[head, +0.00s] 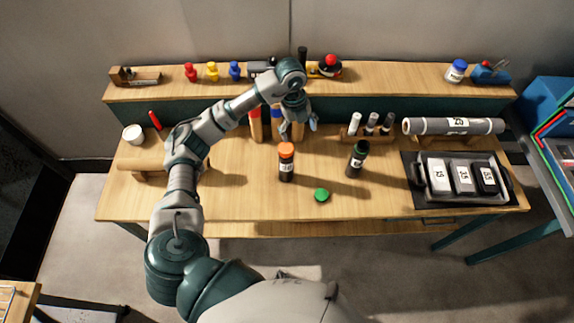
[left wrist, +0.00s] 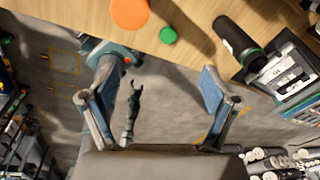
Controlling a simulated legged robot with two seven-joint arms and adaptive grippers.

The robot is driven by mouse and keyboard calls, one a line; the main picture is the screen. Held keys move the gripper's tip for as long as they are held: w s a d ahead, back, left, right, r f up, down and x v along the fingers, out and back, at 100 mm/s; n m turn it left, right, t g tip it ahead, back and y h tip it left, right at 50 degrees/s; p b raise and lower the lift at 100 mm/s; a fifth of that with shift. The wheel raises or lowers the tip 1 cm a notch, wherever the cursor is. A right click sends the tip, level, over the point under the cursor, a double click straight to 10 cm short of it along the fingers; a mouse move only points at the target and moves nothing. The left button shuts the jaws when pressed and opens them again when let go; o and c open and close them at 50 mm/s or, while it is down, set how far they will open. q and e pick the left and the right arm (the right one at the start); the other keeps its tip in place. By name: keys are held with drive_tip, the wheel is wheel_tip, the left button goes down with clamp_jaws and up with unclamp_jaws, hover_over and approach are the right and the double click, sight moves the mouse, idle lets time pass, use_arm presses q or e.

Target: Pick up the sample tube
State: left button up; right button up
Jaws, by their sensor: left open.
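The other has a dark top with a green band (head: 357,160) and shows in the left wrist view (left wrist: 238,42). I cannot tell which is the sample tube. My left gripper (head: 299,125) is open and empty above the bench, behind the orange-capped tube. Its spread fingers (left wrist: 160,82) show in the left wrist view.
A green cap (head: 321,195) lies in front of the tubes. Behind them is a wooden rack (head: 350,138) with slim tubes. A grey roll (head: 453,126) and a black tray (head: 463,198) with labelled blocks are at right.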

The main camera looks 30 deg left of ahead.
sight(288, 147)
use_arm(q)
drive_tip(key=a+r+n+y, duration=0.1)
drive_tip(key=a+y, duration=0.1)
drive_tip(key=a, duration=0.2)
drive_tip(key=f, duration=0.5)
drive_tip(key=f+p, duration=0.1)
drive_tip(key=f, duration=0.5)
drive_tip(key=shift+s+d+f, duration=0.1)
drive_tip(key=shift+s+d, duration=0.1)
drive_tip(key=f, duration=0.1)
drive_tip(key=f+p, duration=0.1)
drive_tip(key=f, duration=0.1)
drive_tip(key=f+p, duration=0.1)
drive_tip(key=shift+s+a+f, duration=0.25)
drive_tip(key=shift+s+f, duration=0.05)
drive_tip(key=shift+f, duration=0.55)
drive_tip(key=c, duration=1.7)
